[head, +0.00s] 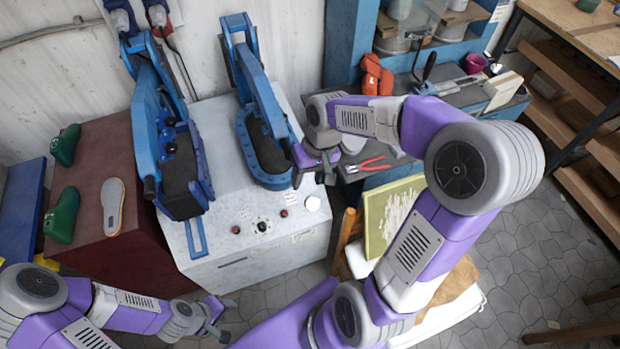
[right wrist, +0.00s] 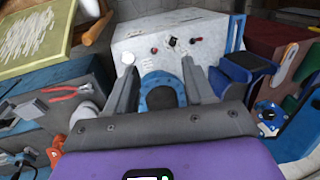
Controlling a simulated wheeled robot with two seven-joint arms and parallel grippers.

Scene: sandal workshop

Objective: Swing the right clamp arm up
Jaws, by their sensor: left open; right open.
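The right clamp (head: 262,120) is a blue frame with a long arm, hinged at the back, on top of a white machine box. Its arm lies forward and low over an oval blue base with a dark pad. My right gripper (head: 312,172) is open at the clamp's front right end. In the right wrist view the blue oval front (right wrist: 160,80) shows between and beyond the open fingers (right wrist: 158,68); I cannot tell whether they touch it. My left gripper (head: 216,326) is open and empty, low in front of the box, away from the clamps.
A similar left clamp (head: 165,140) stands beside it. The white box (head: 250,245) has knobs on its front. Green shoe forms (head: 62,215) and a sole (head: 112,205) lie on the brown cabinet at left. Red pliers (head: 367,165) lie on the bench at right.

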